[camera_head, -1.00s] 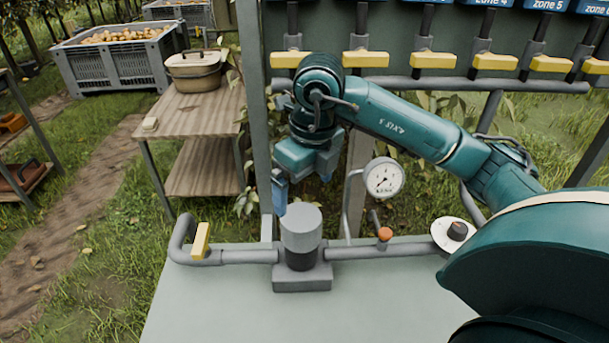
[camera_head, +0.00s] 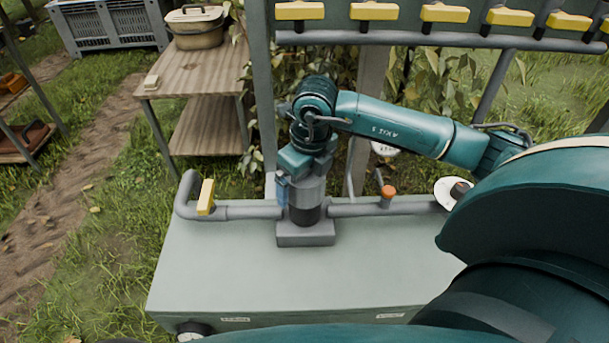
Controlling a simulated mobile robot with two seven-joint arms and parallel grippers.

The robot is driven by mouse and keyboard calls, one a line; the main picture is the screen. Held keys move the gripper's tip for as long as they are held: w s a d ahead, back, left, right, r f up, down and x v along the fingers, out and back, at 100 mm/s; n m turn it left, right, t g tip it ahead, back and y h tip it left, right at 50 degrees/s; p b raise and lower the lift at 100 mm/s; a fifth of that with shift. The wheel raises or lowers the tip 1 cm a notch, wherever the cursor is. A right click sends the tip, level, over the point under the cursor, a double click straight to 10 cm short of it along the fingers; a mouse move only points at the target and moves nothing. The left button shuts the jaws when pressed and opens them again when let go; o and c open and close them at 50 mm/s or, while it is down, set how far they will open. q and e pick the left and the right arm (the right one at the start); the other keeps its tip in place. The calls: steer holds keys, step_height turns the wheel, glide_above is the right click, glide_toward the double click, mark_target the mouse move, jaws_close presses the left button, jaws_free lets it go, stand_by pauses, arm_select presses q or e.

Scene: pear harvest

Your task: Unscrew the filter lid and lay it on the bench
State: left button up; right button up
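The filter (camera_head: 306,213) stands upright in the pipe line on the pale grey-green bench (camera_head: 215,262). Its grey lid (camera_head: 310,190) sits on top of the dark body. My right gripper (camera_head: 304,186) points down over the lid from above. One blue finger shows against the lid's left side. The other finger is hidden, so I cannot tell whether the grip is closed on the lid. My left gripper is not in view.
The pipe has a yellow handle (camera_head: 206,197) at left and an orange knob (camera_head: 388,191) at right. A gauge (camera_head: 384,149) is mostly behind my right arm. The bench top in front of the filter is clear. A wooden table (camera_head: 190,73) stands behind at left.

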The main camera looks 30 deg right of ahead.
steer(key=c, duration=1.1)
steer(key=shift+o, duration=0.2)
steer(key=shift+f+n+b, duration=0.2)
steer(key=shift+n+b, duration=0.6)
steer(key=shift+n, duration=0.3)
steer(key=n+b, duration=0.1)
steer(key=n, duration=0.2)
steer(key=n+b, duration=0.2)
steer(key=n, duration=0.2)
steer(key=shift+n+g+y, duration=0.3)
steer(key=shift+g+y, duration=0.1)
steer(key=n+b, duration=0.1)
steer(key=n, duration=0.1)
steer(key=shift+r+n+b, duration=0.1)
steer(key=shift+n+b, duration=0.25)
steer(key=shift+n, duration=0.65)
steer(key=shift+r, duration=0.2)
arm_select(q)
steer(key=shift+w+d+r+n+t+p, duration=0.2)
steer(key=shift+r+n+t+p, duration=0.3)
steer(key=shift+p, duration=1.7)
arm_select(e)
steer(key=shift+r, duration=3.45)
